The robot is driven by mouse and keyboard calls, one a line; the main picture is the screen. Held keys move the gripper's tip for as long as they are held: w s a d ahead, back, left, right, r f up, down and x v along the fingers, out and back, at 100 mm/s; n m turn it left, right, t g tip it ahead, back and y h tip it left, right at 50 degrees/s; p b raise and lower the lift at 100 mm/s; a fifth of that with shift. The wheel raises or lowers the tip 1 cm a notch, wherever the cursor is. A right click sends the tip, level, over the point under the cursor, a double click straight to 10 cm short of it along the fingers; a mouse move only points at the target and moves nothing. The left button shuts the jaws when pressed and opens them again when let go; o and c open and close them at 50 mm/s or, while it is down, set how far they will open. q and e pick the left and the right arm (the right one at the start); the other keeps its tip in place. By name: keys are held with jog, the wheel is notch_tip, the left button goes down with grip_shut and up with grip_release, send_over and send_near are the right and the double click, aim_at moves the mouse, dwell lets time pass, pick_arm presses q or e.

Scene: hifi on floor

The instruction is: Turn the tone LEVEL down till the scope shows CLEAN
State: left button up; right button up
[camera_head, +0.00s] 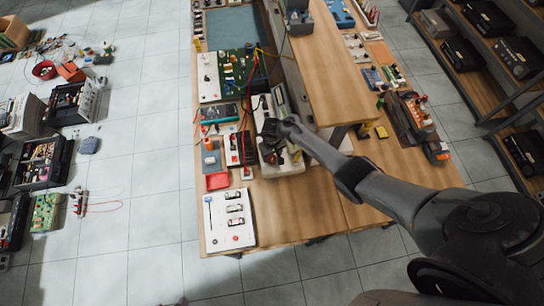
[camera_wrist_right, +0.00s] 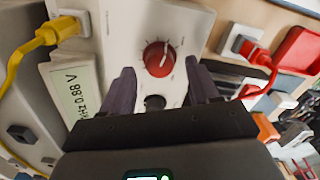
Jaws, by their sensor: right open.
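A pale instrument panel (camera_wrist_right: 125,18) fills much of the right wrist view, with a red knob (camera_wrist_right: 160,58) bearing a white pointer line. A smaller dark knob (camera_wrist_right: 155,102) sits nearer the gripper. My right gripper (camera_wrist_right: 160,85) is open, its two dark fingers apart on either side of the space below the red knob. I cannot tell whether either finger touches the panel. A display (camera_wrist_right: 76,88) appears upside down, seemingly showing a voltage and kHz. In the head view my right gripper (camera_head: 269,130) is over the pale instrument (camera_head: 287,168). No readable scope verdict shows. My left gripper is out of view.
A yellow cable (camera_wrist_right: 45,35) plugs in beside the display. A red cable (camera_wrist_right: 262,66) runs at the right. Boards and meters crowd the wooden bench (camera_head: 290,205) left of the instrument; a white panel with switches (camera_head: 229,220) lies nearer. Bare wood is free at the front.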

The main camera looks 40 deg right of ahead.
jog(key=shift+f, duration=0.6)
jog(key=shift+c, duration=0.2)
jog(key=c, duration=1)
